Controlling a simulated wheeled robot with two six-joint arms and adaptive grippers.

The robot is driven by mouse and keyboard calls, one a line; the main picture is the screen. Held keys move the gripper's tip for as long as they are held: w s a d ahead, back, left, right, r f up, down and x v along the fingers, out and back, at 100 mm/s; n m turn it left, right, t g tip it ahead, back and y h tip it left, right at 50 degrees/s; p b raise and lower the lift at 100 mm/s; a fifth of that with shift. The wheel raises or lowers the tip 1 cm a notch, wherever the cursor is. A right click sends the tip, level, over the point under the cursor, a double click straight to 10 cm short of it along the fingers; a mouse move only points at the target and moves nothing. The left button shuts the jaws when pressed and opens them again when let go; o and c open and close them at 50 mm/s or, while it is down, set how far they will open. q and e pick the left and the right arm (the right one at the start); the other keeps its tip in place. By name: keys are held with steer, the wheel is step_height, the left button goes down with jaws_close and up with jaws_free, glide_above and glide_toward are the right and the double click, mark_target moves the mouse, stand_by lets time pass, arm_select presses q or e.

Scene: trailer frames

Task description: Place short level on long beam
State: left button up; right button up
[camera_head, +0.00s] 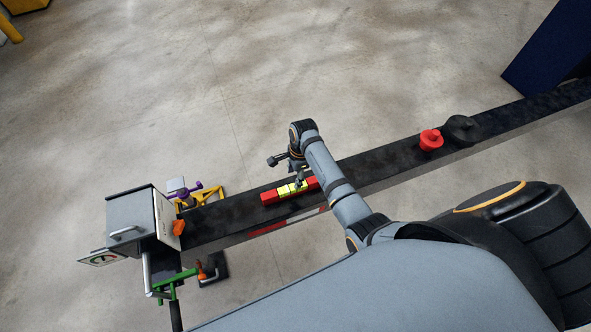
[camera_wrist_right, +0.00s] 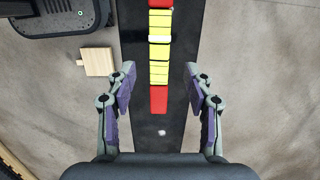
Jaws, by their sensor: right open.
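The short level (camera_head: 270,198) is a red and yellow bar lying flat along the top of the long dark beam (camera_head: 385,169). It also shows in the right wrist view (camera_wrist_right: 159,99), lined up with the beam (camera_wrist_right: 160,144). My right gripper (camera_head: 290,171) is over the level, and my arm hides part of the level's right end. In the wrist view the right gripper's fingers (camera_wrist_right: 159,82) are spread wide, one on each side of the level, not touching it. The remaining height above it is hard to tell. My left gripper is not in view.
A grey box (camera_head: 128,217) stands at the beam's left end, with a green clamp (camera_head: 183,276) and a yellow stand (camera_head: 211,195) nearby. A red knob (camera_head: 431,140) and black disc (camera_head: 463,129) sit on the beam's right part. A wooden block (camera_wrist_right: 97,62) shows beside the beam.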

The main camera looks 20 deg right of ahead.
steer(key=r, duration=0.3)
steer(key=shift+d+r, duration=0.1)
steer(key=shift+d, duration=0.1)
